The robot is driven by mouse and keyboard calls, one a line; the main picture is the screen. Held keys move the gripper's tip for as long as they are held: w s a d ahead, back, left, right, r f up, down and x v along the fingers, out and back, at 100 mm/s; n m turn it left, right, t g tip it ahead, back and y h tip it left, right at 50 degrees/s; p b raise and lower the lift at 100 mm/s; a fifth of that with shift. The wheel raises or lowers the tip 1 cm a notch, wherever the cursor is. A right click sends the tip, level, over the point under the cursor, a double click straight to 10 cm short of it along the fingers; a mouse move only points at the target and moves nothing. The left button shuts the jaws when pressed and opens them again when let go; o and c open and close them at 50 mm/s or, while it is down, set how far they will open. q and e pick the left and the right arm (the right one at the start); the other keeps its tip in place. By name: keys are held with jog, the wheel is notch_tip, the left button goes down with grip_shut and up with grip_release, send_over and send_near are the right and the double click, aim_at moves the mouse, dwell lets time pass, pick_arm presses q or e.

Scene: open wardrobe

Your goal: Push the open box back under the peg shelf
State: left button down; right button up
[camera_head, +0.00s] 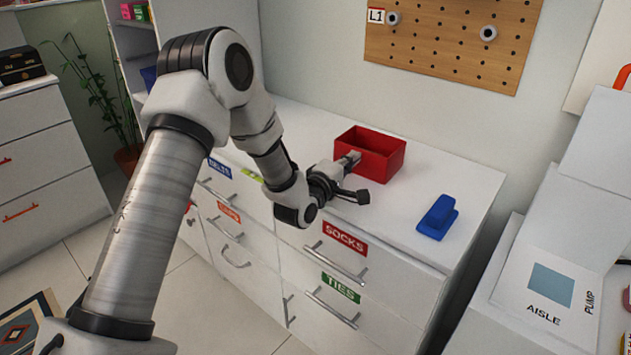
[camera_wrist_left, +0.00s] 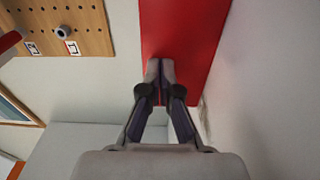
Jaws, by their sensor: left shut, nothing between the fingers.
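The open red box (camera_head: 385,160) stands on top of the white dresser, back near the wall, with its open side up. The pegboard (camera_head: 453,40) with pegs is on the wall above and to the right of it. My left gripper (camera_head: 352,160) is shut and empty, its fingertips at the near side of the box. In the left wrist view, the shut fingertips (camera_wrist_left: 159,68) lie in front of the red box face (camera_wrist_left: 185,40); I cannot tell whether they touch it. My right gripper is not in view.
Labelled drawers, one reading SOCKS (camera_head: 345,238), face the front. White boxes (camera_head: 545,280) stand at the right. The dresser top between box and blue object is clear.

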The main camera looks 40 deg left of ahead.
aim_at(370, 164)
pick_arm(q)
jog(key=w+d, duration=0.1)
jog(key=w, duration=0.1)
jog(key=w+d+f, duration=0.1)
jog(key=w+d+b, duration=0.1)
jog(key=w+d, duration=0.1)
jog(key=shift+w+f, duration=0.2)
jog(key=shift+w, duration=0.15)
jog(key=shift+s+r, duration=0.3)
jog(key=shift+w+a+f, duration=0.1)
jog(key=shift+a+f, duration=0.05)
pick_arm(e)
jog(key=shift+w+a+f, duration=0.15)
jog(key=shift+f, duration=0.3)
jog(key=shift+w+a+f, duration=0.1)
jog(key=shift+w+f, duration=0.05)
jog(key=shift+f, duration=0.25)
